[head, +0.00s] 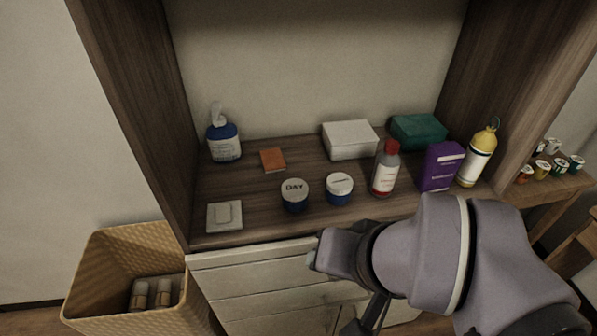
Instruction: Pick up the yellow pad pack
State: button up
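I cannot make out a yellow pad pack in the head view. The only clearly yellow thing on the shelf is a yellow bottle (482,150) with a white label, upright at the right. A small flat orange-brown packet (273,160) lies at the left middle of the shelf. My gripper (314,257) is in front of the shelf's front edge, at the left end of my arm, and apart from the things on the shelf. Its fingers are mostly hidden by its own body, so I cannot see whether they are open. My arm covers the lower right of the view.
The wooden shelf (255,210) also holds a blue pump bottle (224,138), a white dish (225,216), two jars (295,194) (339,188), a white box (350,139), a green box (418,131), a red-capped bottle (385,170) and a purple box (441,166). A wicker basket (105,280) stands left.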

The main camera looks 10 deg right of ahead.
aim_at(480, 148)
jog(key=z, duration=1.3)
